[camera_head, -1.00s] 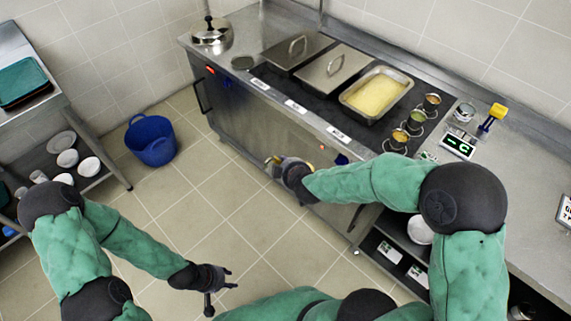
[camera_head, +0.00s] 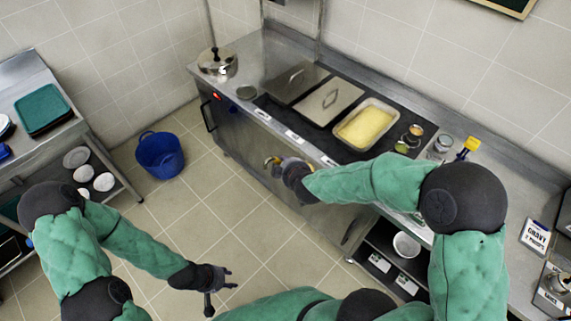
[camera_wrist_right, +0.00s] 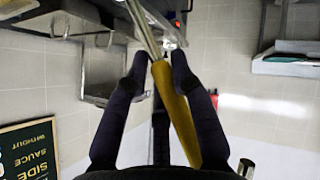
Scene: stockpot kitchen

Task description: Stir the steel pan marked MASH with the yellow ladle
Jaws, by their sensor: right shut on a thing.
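An open steel pan (camera_head: 347,142) with pale yellow food sits in the dark counter well, clear of the ladle. The small front labels cannot be read, so MASH is not confirmed. My left gripper (camera_head: 222,278) is open and empty over the floor.
Two lidded pans (camera_head: 330,100) are left of the open pan, small sauce pots (camera_head: 413,133) right of it. Another yellow-handled thing (camera_head: 468,148) stands further right. A lidded pot (camera_head: 217,65) is at the far left end. A blue basket (camera_head: 160,155) stands on open floor.

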